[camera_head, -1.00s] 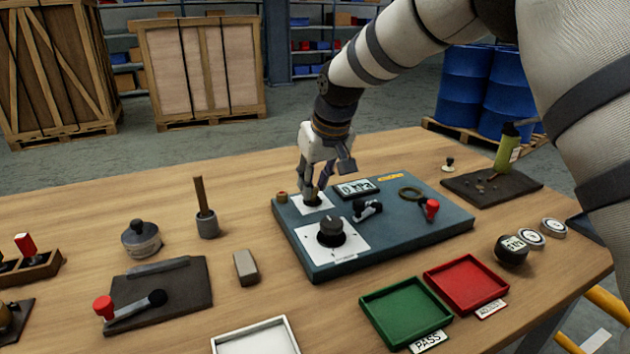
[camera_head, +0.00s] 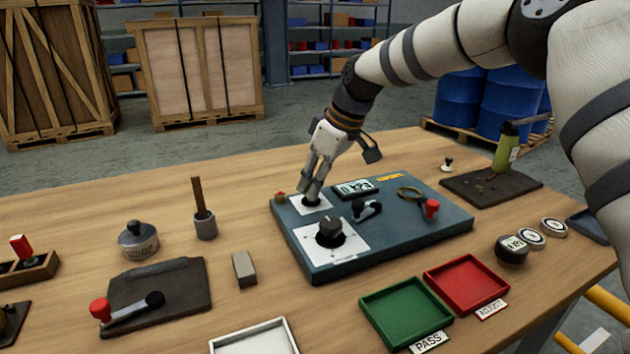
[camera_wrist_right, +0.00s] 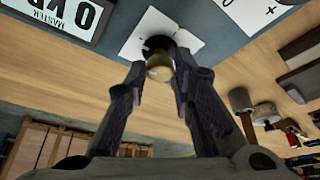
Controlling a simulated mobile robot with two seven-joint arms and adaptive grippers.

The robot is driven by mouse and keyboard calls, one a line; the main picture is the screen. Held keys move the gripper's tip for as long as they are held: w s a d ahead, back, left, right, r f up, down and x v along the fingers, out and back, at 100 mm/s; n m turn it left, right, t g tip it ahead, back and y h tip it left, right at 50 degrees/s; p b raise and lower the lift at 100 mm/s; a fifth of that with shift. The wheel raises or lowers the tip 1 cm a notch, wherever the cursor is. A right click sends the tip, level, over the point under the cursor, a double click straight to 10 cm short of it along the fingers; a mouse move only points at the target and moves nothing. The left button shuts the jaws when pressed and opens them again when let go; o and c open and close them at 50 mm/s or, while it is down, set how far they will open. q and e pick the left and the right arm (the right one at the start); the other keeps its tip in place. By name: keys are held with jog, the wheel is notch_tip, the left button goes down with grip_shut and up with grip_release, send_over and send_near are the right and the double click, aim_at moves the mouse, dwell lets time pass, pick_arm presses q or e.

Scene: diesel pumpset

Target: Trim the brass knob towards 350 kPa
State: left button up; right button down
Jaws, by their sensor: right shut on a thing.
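The brass knob (camera_wrist_right: 159,67) shows in the right wrist view, on a dark round base over a white plate. My right gripper (camera_wrist_right: 160,80) has its two fingertips on either side of it, shut on it. In the head view my right gripper (camera_head: 312,196) reaches down to the small white plate (camera_head: 325,204) at the far left of the blue-grey panel (camera_head: 410,238), and its fingers hide the knob. My left gripper is not in view.
A black dial (camera_head: 331,231) on a white plate, a black lever (camera_head: 366,209) and a red knob (camera_head: 431,208) stand on the panel near the gripper. Green (camera_head: 366,304) and red (camera_head: 432,278) trays lie in front.

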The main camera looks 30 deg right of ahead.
dwell(0.4)
jog(key=c, duration=1.4)
grip_release()
jog(key=shift+o, duration=0.2)
jog(key=v, duration=1.2)
jog(key=shift+w, duration=0.1)
